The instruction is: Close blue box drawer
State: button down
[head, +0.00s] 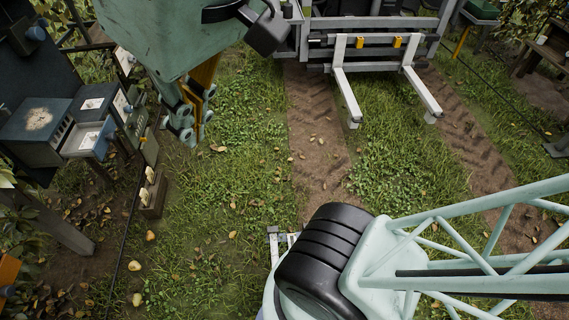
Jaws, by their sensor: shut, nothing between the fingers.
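A blue-grey box (32,121) with a worn patch on its top stands on a bench at the left. A pale blue drawer (87,139) sticks out of its right side, so it stands open. I cannot see inside the drawer clearly. My gripper (190,138) hangs at the upper middle-left, with teal and orange finger parts pointing down. It is shut and empty. It is right of the drawer in the picture and apart from it. How far above the ground it is, I cannot tell.
Another grey box with a white label (92,104) stands right behind the drawer. A small wooden crate (153,193) is on the ground below the bench. A fork carriage (375,48) is at the top. Grass between is clear; several fallen pears lie lower left.

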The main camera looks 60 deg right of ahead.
aim_at(115, 136)
jog(key=w+a+f+m+g+y+b, duration=0.1)
jog(key=w+a+f+m+g+y, duration=0.15)
jog(key=w, duration=0.45)
jog(key=w+a+f+m+g+y+b, duration=0.1)
jog(key=w+a+f+m+y, duration=0.25)
jog(key=w, duration=0.25)
jog(key=w+a+f+m+g+y+b, duration=0.1)
jog(key=w+a+f+m+g+y, duration=0.1)
jog(key=w+f, duration=0.35)
jog(key=w+d+f+m+t+y+b, duration=0.1)
jog(key=w+d+f+m+y, duration=0.15)
jog(key=w, duration=0.65)
jog(key=w+d+f+m+t+y, duration=0.1)
jog(key=w+f+m+t+y, duration=0.2)
jog(key=w, duration=0.6)
jog(key=w+d+f+m+t+b, duration=0.1)
jog(key=w+d+f+m+t, duration=0.4)
jog(key=w+d+f, duration=0.4)
jog(key=w+d+f+m+t+b, duration=0.1)
jog(key=w+d+f+m+t, duration=0.4)
jog(key=d+f, duration=0.9)
jog(key=w+f+m, duration=0.3)
jog(key=f, duration=0.2)
jog(key=shift+w+f+t, duration=0.25)
jog(key=shift+w+t, duration=0.1)
jog(key=shift+b+x, duration=0.7)
jog(key=shift+x, duration=6.25)
